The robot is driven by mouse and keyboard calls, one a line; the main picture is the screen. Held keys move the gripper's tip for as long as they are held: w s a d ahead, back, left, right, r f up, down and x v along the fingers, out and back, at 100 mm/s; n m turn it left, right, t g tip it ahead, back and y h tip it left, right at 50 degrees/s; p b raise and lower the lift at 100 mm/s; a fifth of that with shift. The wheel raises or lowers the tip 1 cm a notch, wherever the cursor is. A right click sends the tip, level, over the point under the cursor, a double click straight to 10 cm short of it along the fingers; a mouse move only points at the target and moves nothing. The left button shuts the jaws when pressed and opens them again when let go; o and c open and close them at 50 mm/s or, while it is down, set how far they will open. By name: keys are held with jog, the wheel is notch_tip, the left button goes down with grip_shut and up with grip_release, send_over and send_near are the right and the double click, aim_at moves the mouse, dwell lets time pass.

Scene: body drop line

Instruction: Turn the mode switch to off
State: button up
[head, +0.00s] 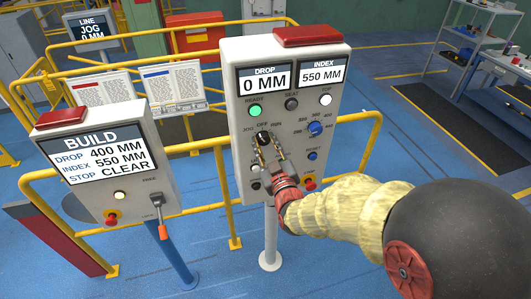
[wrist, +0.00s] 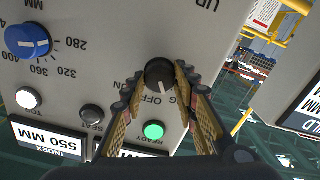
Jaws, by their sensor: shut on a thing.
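The mode switch is a round black knob (head: 263,137) on the grey control panel (head: 300,90), with JOG, OFF and RUN printed around it. In the wrist view the knob (wrist: 159,73) sits between my two fingertips, and its pale mark points toward the OFF label, seen upside down. My gripper (head: 266,150) reaches the knob from below right in the head view and is shut on it. In the wrist view the fingers (wrist: 158,82) flank the knob on both sides. The fingers partly cover the JOG and RUN lettering there.
Beside the knob are a green READY light (head: 255,111), a blue dial (head: 315,129), a blue reset button (head: 312,156) and a red stop button (head: 310,184). A BUILD panel (head: 100,155) with a lever stands left. Yellow rails (head: 205,145) run behind.

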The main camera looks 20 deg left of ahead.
jog(key=m+b, duration=0.2)
jog(key=b, duration=0.1)
jog(key=m+b, duration=0.2)
jog(key=b, duration=0.2)
jog(key=shift+f+m, duration=0.2)
jog(key=shift+m, duration=0.2)
jog(key=shift+r+m+b, duration=0.1)
jog(key=shift+m+b, duration=0.6)
jog(key=shift+b, duration=0.3)
jog(key=shift+r, duration=0.1)
jog(key=o, duration=1.1)
jog(key=shift+o, duration=0.3)
jog(key=v, duration=1.2)
